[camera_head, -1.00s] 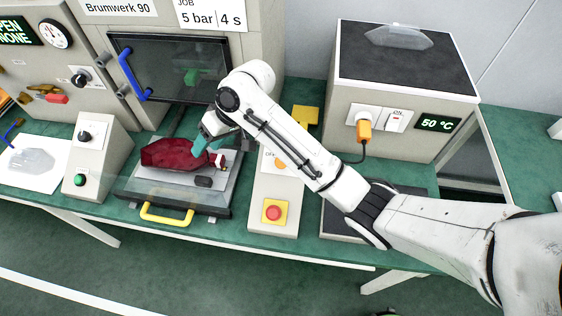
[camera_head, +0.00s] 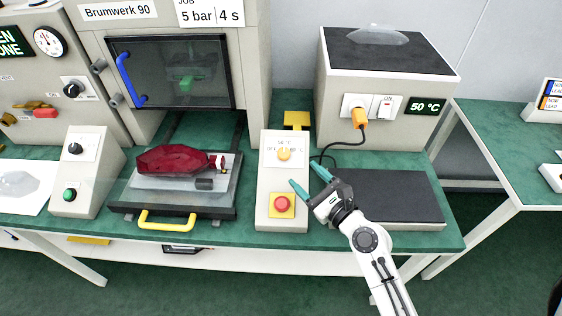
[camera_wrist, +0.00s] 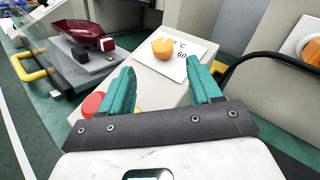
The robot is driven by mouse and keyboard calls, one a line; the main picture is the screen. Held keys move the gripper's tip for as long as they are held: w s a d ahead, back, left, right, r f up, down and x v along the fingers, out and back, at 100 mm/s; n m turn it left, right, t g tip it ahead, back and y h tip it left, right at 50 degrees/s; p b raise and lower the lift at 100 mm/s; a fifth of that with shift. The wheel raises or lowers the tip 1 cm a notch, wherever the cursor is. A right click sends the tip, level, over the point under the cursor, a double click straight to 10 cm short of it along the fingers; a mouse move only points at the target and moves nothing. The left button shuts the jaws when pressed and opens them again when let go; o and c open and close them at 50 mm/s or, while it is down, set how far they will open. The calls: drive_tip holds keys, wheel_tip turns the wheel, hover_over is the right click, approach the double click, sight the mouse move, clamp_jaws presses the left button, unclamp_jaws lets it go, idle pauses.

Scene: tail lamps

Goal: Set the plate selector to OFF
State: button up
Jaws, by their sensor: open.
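The orange selector knob (camera_head: 284,154) sits on a white label plate on the sloped control box (camera_head: 268,190). In the wrist view the knob (camera_wrist: 165,46) lies just beyond and between my fingertips, with "60" readable to its right. The rest of the lettering is too small or covered to read, and the knob's pointing direction is unclear. My gripper (camera_head: 304,174) is open and empty, to the lower right of the knob and apart from it. Its two teal fingers (camera_wrist: 159,72) also show in the wrist view.
A red emergency button (camera_head: 281,203) is on the same box, near my left finger. Left of it a dark red lamp lens (camera_head: 175,160) lies on a tray with a yellow handle (camera_head: 166,221). A dark plate (camera_head: 390,193) lies right; a heater box reading 50 °C (camera_head: 428,107) stands behind.

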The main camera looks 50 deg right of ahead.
sight(286, 156)
drive_tip(key=shift+d, duration=0.15)
drive_tip(key=p+x, duration=0.2)
drive_tip(key=x, duration=0.8)
drive_tip(key=shift+w+d+p, duration=0.15)
drive_tip(key=shift+w+p, duration=0.05)
drive_tip(key=shift+p, duration=0.15)
drive_tip(key=c, duration=1)
drive_tip(key=shift+o, duration=0.2)
